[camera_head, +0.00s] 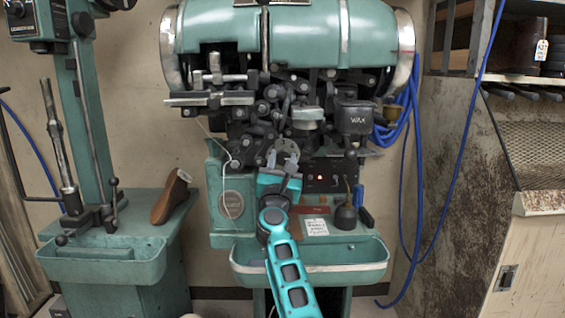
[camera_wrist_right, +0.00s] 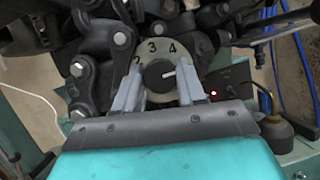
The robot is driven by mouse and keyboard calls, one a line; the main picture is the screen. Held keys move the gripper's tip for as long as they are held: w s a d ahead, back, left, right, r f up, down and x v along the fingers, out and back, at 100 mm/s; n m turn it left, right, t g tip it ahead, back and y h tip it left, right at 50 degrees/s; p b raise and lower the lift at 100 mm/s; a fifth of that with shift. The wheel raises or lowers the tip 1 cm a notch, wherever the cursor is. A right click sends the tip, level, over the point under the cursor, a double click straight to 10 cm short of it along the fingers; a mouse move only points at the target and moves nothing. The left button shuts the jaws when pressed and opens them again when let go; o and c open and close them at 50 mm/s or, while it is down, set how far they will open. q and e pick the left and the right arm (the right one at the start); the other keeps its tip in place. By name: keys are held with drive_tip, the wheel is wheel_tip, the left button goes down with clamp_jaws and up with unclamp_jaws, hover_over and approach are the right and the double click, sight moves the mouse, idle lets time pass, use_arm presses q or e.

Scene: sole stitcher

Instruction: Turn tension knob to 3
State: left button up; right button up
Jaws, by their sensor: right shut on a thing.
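The tension knob (camera_wrist_right: 157,76) is a round black knob on a pale dial plate (camera_wrist_right: 153,47), seen in the right wrist view. The numerals 2, 3 and 4 show along the plate's upper edge. The knob's white mark points to the right, clockwise past the 4. My right gripper (camera_wrist_right: 160,80) has one grey finger on each side of the knob and is shut on it. In the head view my right gripper (camera_head: 284,167) reaches up to the front of the green stitcher, and the knob is hard to make out there. My left gripper is not in view.
Dark linkages (camera_head: 290,105) crowd above the dial. A WAX pot (camera_head: 355,117), a lit red lamp (camera_head: 320,178) and an oil can (camera_head: 346,215) are to the right. A green tray (camera_head: 345,262) juts out below. Blue hoses hang at the right.

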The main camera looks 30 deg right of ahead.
drive_tip(key=shift+c, duration=1.4)
